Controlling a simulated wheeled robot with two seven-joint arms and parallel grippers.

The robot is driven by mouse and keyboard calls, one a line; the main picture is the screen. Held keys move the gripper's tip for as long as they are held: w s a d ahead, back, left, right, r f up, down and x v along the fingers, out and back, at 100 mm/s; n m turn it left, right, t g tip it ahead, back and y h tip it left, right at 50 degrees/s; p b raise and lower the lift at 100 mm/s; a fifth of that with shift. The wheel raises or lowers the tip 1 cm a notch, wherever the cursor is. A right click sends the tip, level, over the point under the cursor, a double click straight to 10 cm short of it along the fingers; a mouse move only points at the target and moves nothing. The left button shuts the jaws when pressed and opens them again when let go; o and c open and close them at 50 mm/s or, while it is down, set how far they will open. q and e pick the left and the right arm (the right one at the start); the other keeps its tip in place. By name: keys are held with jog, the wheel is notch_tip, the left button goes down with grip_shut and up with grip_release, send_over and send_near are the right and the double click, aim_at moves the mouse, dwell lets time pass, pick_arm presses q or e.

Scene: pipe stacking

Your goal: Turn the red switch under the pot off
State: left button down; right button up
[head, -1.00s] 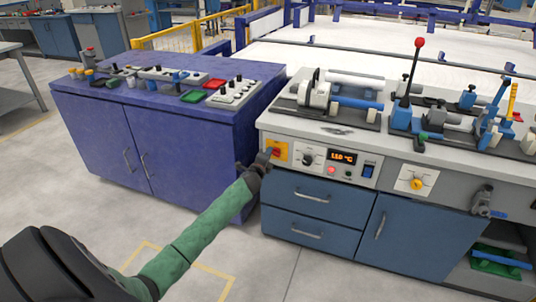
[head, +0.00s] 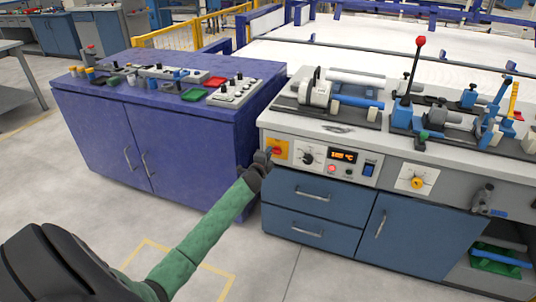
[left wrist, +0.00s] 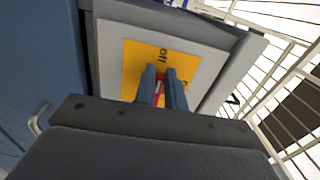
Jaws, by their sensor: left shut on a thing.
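The red switch (head: 277,150) sits on a yellow plate at the left end of the bench's control panel, below the white pot-like cylinder (head: 318,95) on the bench top. In the left wrist view the red switch (left wrist: 158,86) shows as a narrow red strip between my fingers. My left gripper (head: 267,156) is shut on it; it also shows in the left wrist view (left wrist: 162,88). The yellow plate (left wrist: 135,70) carries an "Off" label above the fingers and another label, partly hidden, to their right. Fingers hide most of the switch, so its angle is unclear. My right gripper is not in view.
The panel also has a black dial (head: 307,158), a lit display (head: 343,156) and a blue rocker switch (head: 369,170). A purple cabinet (head: 190,135) stands close on the left. Blue drawers (head: 312,195) lie below the panel. The floor in front is clear.

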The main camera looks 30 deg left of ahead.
pick_arm(q)
jog(key=c, duration=1.7)
grip_release()
jog(key=shift+d+f, duration=0.35)
jog(key=shift+d, duration=0.25)
jog(key=shift+o, duration=1.2)
jog(key=shift+d, duration=0.1)
jog(key=shift+w+a+r, duration=0.1)
jog(key=shift+a+r, duration=0.3)
jog(key=shift+r, duration=0.05)
jog(key=shift+a+f, duration=0.15)
